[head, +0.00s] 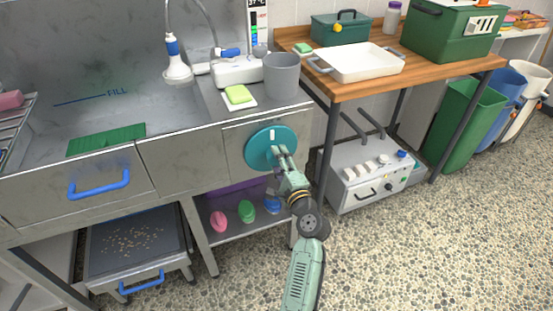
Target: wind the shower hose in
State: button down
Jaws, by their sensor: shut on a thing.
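A round teal hose reel (262,147) is mounted on the front of the steel tub unit, with a small white mark near its top. My gripper (284,151) is at the right part of the reel's face, shut on the reel's handle, which its fingers mostly hide. The grey shower hose (207,20) arches above the tub. The shower head (177,66), white with a blue collar, hangs at the left end of this arch, over the tub's right side. Whether the hose runs to the reel is hidden.
A grey cup (281,76) and a green sponge (239,94) stand on the ledge above the reel. Pink, green and blue items (246,211) lie on the shelf below. A white machine (368,178) stands under the wooden table (440,72) to the right. The speckled floor in front is clear.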

dwell(0.4)
jog(key=c, duration=0.8)
grip_release()
jog(key=shift+c, duration=0.2)
jog(key=v, duration=1.2)
